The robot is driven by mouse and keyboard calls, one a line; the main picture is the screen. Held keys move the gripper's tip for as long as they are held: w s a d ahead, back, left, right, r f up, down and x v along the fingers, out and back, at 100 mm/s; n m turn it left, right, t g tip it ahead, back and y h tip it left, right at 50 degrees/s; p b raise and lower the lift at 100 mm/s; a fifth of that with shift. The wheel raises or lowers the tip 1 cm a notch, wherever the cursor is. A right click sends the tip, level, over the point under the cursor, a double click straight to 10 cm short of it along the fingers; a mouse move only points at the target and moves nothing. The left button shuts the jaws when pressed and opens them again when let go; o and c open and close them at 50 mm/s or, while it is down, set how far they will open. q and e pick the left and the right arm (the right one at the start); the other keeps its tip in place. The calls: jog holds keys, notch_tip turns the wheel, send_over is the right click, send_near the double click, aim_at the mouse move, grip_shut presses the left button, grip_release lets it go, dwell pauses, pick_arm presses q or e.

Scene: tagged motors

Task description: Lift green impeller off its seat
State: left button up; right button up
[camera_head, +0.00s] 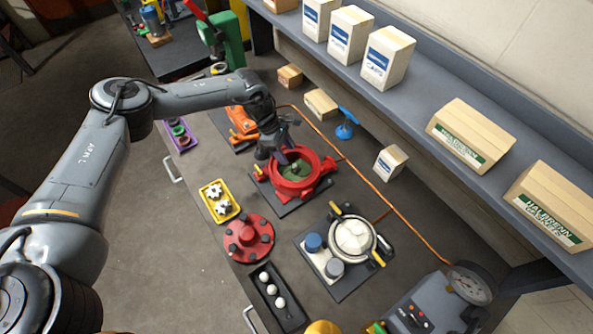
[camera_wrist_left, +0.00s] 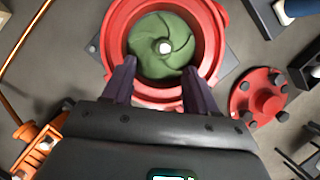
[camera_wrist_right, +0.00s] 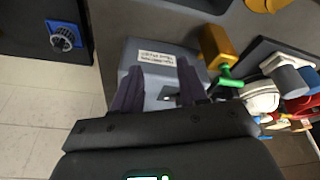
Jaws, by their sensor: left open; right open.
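The green impeller (camera_head: 298,170) sits inside the round red pump housing (camera_head: 321,184) on a dark plate in the middle of the bench. In the left wrist view the impeller (camera_wrist_left: 163,42) shows curved vanes and a pale hub. My left gripper (camera_head: 281,158) is open above the housing. Its two fingers (camera_wrist_left: 159,66) point at the near side of the impeller, spread apart with nothing between them; whether they touch it I cannot tell. My right gripper (camera_wrist_right: 160,68) is open and empty, facing a grey box (camera_wrist_right: 160,54) with a white label.
The red flanged cover (camera_head: 248,238) and a yellow tray (camera_head: 220,201) with white gears lie in front of the housing. A pump with a white round face (camera_head: 353,237) stands to the right. An orange pipe (camera_head: 375,192) runs behind. Boxes (camera_head: 388,58) stand on the shelf.

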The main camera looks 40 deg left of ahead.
aim_at(294, 164)
pick_arm(q)
jog(key=x, duration=0.2)
jog(key=p+x, duration=0.1)
jog(key=x, duration=0.2)
jog(key=shift+s+d+f, duration=0.15)
jog(key=shift+d, duration=0.3)
jog(key=shift+d+f, duration=0.2)
jog(key=shift+f, duration=0.3)
jog(key=shift+c, duration=0.2)
jog(key=shift+r, duration=0.1)
grip_shut()
